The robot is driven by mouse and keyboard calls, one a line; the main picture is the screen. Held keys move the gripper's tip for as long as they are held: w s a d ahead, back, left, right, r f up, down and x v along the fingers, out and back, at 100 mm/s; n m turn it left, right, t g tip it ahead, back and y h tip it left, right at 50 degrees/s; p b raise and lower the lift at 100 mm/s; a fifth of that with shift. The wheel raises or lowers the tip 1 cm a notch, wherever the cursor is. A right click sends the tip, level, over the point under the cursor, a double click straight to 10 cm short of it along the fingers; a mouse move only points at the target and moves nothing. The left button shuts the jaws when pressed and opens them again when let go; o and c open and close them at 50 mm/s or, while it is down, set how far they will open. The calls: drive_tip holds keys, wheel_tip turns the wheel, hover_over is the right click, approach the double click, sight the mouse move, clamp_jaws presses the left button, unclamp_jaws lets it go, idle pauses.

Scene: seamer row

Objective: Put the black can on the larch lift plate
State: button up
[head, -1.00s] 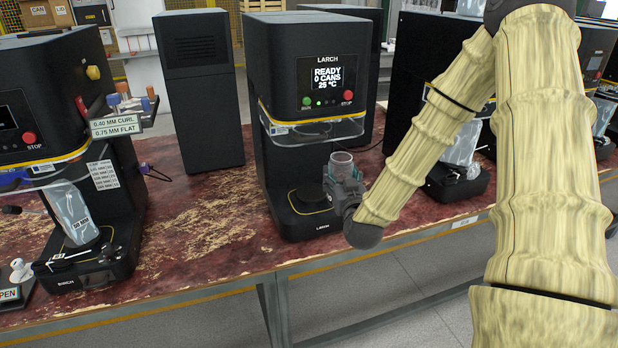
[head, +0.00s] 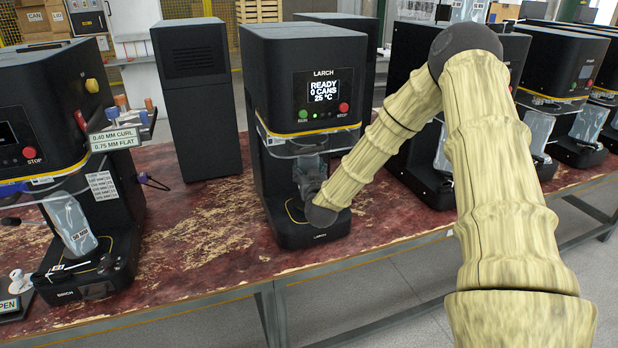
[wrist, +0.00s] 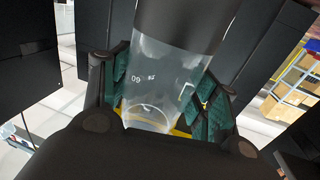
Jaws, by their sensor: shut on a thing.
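My gripper (wrist: 166,88) is shut on a clear, see-through can (wrist: 158,72) with pale marks on its wall, its teal pads on either side. No plainly black can shows. In the head view my gripper (head: 312,182) is inside the LARCH machine (head: 305,75), below its clear guard, with the can (head: 312,163) upright above the base. The lift plate (head: 293,210) is mostly hidden behind my gripper and wrist. I cannot tell whether the can touches it. In the wrist view a dark cylinder (wrist: 185,18) stands at the can's upper end; contact is unclear.
The LARCH screen reads READY, 0 CANS. A black cabinet (head: 200,95) stands behind. More machines (head: 550,75) line the right. The worn red bench (head: 195,235) is clear left of LARCH.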

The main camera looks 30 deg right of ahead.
drive_tip(key=shift+f+p, duration=0.35)
drive_tip(key=shift+f, duration=1.35)
drive_tip(key=o, duration=1)
drive_tip(key=shift+f, duration=0.1)
drive_tip(key=shift+c, duration=0.2)
